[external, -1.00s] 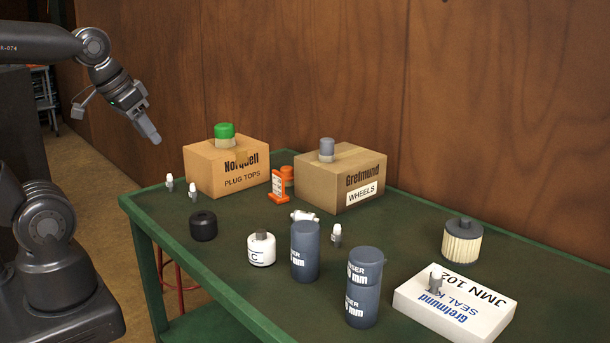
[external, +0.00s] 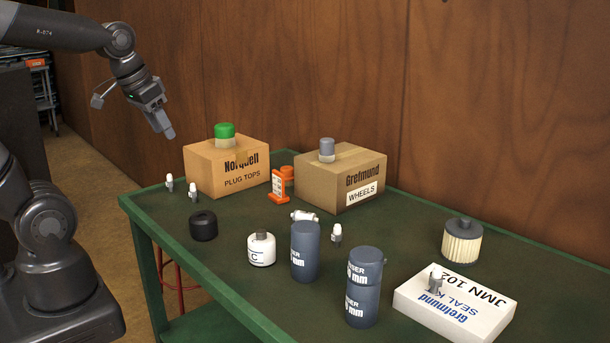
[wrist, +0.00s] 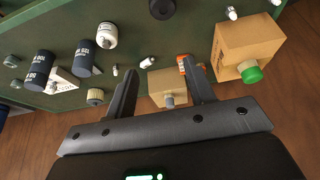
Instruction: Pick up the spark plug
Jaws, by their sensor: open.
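Several small white-and-grey plugs that look like spark plugs are on the green table. Two stand upright at the left end, one (external: 169,182) near the back edge and one (external: 193,192) just in front of it. Another stands upright (external: 336,235) mid-table, beside a white one lying on its side (external: 304,216). One more stands on the white seal box (external: 435,279). My gripper (external: 165,129) is open and empty, high above the table's left end.
The Norquell carton (external: 226,168) with a green-capped item and the Grefmund carton (external: 341,180) stand at the back, an orange item (external: 281,186) between them. A black cylinder (external: 203,226), white canister (external: 261,250), dark canisters (external: 305,252) and a filter (external: 463,242) stand around.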

